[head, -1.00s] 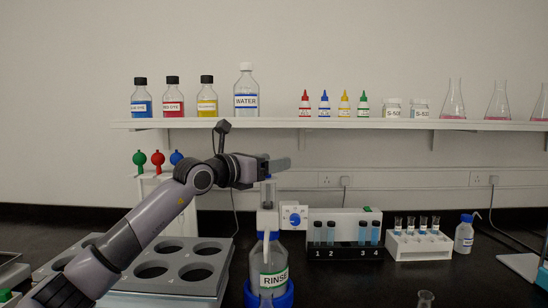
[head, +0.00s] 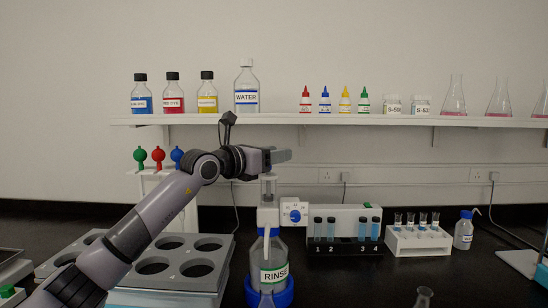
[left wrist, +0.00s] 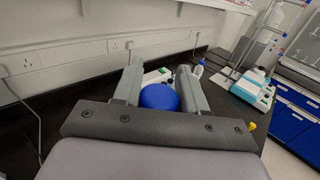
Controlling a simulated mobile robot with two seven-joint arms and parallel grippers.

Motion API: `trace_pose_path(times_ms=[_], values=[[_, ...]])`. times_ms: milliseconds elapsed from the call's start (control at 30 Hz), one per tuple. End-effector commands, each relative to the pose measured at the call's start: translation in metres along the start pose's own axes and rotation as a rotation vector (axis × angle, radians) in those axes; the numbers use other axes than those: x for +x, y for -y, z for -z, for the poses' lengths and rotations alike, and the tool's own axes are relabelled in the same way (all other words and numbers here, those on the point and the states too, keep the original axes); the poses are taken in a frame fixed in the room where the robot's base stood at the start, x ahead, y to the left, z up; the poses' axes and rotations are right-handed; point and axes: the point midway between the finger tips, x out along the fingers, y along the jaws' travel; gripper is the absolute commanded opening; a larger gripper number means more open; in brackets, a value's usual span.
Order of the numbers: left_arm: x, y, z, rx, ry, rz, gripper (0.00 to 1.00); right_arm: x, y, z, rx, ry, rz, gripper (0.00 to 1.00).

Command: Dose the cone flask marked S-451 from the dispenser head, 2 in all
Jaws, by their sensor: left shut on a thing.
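The dispenser head (head: 268,215) is a white unit on top of the clear RINSE bottle (head: 273,252), with a clear plunger tube (head: 268,187) standing up from it. My left gripper (head: 278,156) is at the top of this tube. In the left wrist view a round blue cap (left wrist: 158,97) sits between the fingers (left wrist: 160,75), and the gripper is shut on it. The glass mouth of a vessel (head: 424,292) shows at the bottom edge, right of the bottle; most of it is cut off. No S-451 marking is readable. My right gripper is out of view.
A grey rack with round holes (head: 200,287) stands left of the bottle. A tube holder (head: 342,249) and white vial rack (head: 418,245) stand to its right. The shelf (head: 400,122) above holds bottles and conical flasks with pink liquid (head: 453,100).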

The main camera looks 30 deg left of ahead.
Motion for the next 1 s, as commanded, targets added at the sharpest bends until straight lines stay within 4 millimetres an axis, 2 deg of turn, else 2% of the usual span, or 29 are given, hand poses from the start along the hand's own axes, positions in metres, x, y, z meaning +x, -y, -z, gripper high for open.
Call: trace_pose_path(times_ms=[100, 133, 167, 567, 1000], values=[[0.0, 0.0, 0.0, 0.0, 0.001, 0.0, 0.0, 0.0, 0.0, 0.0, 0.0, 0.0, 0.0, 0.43], [0.0, 0.0, 0.0, 0.0, 0.001, 0.0, 0.51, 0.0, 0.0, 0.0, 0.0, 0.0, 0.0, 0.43], [0.0, 0.0, 0.0, 0.0, 0.001, 0.0, 0.61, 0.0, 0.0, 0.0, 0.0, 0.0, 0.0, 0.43], [-0.005, -0.001, 0.001, 0.001, 0.001, -0.001, 0.62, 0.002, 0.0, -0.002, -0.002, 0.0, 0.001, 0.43], [-0.061, -0.001, 0.003, 0.002, 0.001, -0.001, 0.62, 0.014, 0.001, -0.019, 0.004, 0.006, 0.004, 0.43]])
